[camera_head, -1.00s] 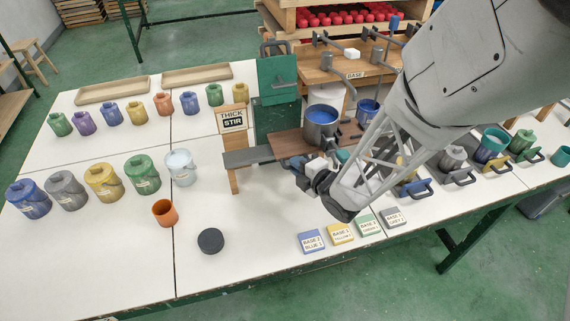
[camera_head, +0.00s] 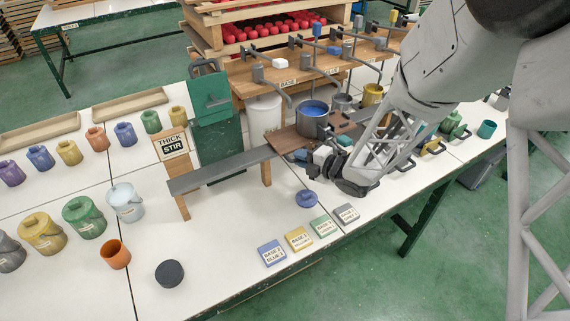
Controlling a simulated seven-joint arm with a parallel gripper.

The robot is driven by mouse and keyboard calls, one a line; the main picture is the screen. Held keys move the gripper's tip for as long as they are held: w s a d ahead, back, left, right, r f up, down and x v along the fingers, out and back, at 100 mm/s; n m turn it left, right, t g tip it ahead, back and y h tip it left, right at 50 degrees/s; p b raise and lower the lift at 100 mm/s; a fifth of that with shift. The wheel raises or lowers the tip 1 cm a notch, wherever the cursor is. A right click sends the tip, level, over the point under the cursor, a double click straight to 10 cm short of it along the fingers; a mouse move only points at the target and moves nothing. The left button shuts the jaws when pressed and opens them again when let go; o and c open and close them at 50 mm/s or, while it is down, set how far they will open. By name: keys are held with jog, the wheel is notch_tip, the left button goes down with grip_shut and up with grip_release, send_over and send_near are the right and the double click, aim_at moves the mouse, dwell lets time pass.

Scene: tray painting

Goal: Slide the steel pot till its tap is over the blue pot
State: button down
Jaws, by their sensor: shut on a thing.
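The steel pot (camera_head: 312,124), with blue paint inside, stands upright on the brown board (camera_head: 284,142) at the right end of the grey plank. I cannot pick out its tap. My gripper (camera_head: 311,165) is shut at the front of the steel pot, low by the board's front edge; its fingertips and what is between them are largely hidden. A small blue-grey piece (camera_head: 299,155) shows beside the fingers. A round blue pot or lid (camera_head: 306,199) is on the white table in front of my gripper, clear of the steel pot. Another blue pot (camera_head: 125,134) stands in the back row.
The grey plank (camera_head: 215,173) on wooden legs runs left from the board. An orange cup (camera_head: 116,254), a dark disc (camera_head: 169,273) and labelled cards (camera_head: 299,239) lie in front. Taps on a wooden rack (camera_head: 275,88) stand behind.

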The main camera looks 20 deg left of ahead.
jog(key=w+d, duration=3.2)
jog(key=shift+w+d, duration=0.1)
jog(key=c, duration=1.2)
grip_release()
jog(key=shift+o, duration=0.2)
jog(key=v, duration=0.7)
jog(key=shift+d, duration=0.4)
